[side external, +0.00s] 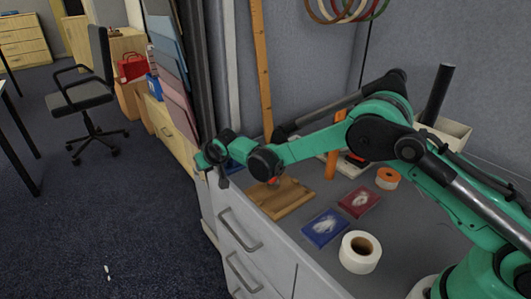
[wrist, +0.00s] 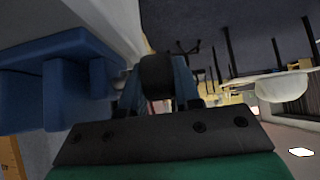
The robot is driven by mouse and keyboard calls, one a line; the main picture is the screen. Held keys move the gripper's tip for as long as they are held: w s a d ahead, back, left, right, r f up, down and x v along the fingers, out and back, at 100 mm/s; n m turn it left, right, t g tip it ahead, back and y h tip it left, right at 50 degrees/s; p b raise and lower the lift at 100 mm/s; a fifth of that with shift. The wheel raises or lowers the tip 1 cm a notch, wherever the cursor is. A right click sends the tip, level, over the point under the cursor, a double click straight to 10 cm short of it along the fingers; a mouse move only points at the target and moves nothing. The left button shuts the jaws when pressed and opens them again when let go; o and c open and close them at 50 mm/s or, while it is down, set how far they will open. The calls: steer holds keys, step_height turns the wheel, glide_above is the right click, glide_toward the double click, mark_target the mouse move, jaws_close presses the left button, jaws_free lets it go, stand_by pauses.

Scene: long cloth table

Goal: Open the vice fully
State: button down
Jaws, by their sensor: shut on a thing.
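The blue vice (wrist: 70,80) fills the left of the wrist view, with a stepped body and a gap between its blocks. My gripper (wrist: 157,92) is shut on a dark rounded part, which looks like the vice handle (wrist: 157,68), beside the vice body. In the side external view my gripper (side external: 215,160) is at the bench edge, and its fingertips are mostly hidden. How wide the jaws stand cannot be told.
A wooden board (side external: 285,200) lies on the bench close to my wrist. Blue (side external: 325,228) and red (side external: 359,202) packets, a white tape roll (side external: 360,251) and an orange roll (side external: 388,178) lie nearer my base. Tall panels (side external: 175,70) stand behind my gripper.

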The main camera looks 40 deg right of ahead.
steer(key=c, duration=0.9)
jaws_free()
steer(key=shift+v, duration=2.85)
